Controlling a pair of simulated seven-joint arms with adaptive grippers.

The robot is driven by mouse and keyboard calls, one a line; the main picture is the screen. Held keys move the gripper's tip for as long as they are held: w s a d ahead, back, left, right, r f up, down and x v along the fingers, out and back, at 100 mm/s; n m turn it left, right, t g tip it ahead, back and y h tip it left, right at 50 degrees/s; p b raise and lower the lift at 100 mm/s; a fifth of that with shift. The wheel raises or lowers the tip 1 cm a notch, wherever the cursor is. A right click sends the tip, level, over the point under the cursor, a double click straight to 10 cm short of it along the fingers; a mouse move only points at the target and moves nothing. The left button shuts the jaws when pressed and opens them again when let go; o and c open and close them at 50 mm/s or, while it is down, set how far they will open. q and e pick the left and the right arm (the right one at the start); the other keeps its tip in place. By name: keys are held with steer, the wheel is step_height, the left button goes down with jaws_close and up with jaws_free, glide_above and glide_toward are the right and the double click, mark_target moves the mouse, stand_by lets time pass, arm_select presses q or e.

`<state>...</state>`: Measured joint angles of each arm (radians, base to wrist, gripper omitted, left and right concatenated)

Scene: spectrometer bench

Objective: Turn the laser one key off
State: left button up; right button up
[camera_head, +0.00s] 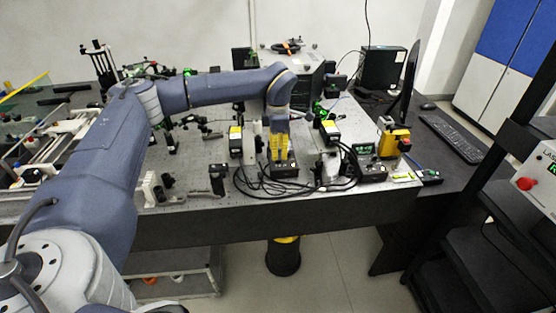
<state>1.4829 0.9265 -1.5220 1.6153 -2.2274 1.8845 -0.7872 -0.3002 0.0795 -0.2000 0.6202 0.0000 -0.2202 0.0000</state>
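My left arm reaches in from the left, and its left gripper (278,148) points down over the middle front of the bench. Two yellow strips close together show at its tip. It is right at a black control box (286,172) with a yellow label, at the front of the bench; I cannot tell whether they touch. A second black control box (372,173) stands further right. The laser one key is too small or hidden to make out. Whether the gripper is open or shut does not show clearly. My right gripper is out of view.
Black cables (250,188) loop around the control boxes. A yellow device (394,142) and a small green display (363,148) stand to the right. Optics mounts crowd the bench behind. A keyboard (453,138) and a rack box with a red button (526,183) are at the right.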

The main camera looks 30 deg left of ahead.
mark_target(278, 162)
arm_select(q)
steer(key=shift+f, duration=2)
jaws_close()
